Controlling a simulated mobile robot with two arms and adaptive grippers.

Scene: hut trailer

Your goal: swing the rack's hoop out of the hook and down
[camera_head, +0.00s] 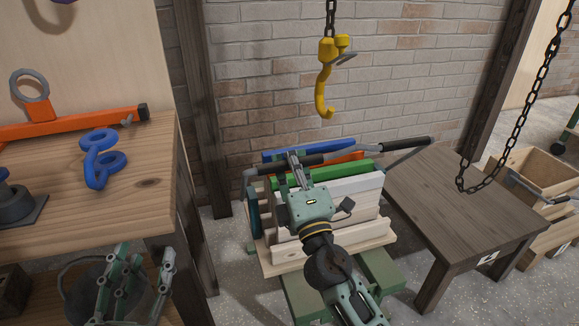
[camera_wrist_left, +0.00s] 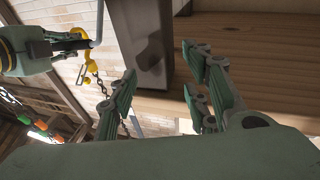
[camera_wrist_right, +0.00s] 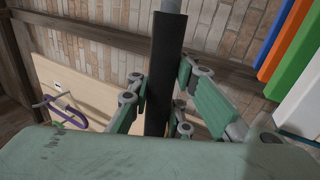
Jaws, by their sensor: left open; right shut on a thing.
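The yellow hook (camera_head: 325,85) hangs empty on its chain above the rack (camera_head: 340,205), which holds upright coloured boards. The rack's hoop (camera_head: 370,150) is a grey bar with black sleeves, low across the rack's top and clear below the hook. My right gripper (camera_head: 296,162) is shut on the hoop's black sleeve, which stands between its fingers in the right wrist view (camera_wrist_right: 165,70). My left gripper (camera_head: 146,255) is open and empty beside the left workbench, away from the hoop. The hook also shows in the left wrist view (camera_wrist_left: 97,70).
The left workbench (camera_head: 150,190) bears an orange tool (camera_head: 70,125) and a blue double-ringed piece (camera_head: 98,160). A dark wooden table (camera_head: 465,195) stands right of the rack. A black chain (camera_head: 505,130) hangs over it. Wooden crates (camera_head: 540,175) stand at far right.

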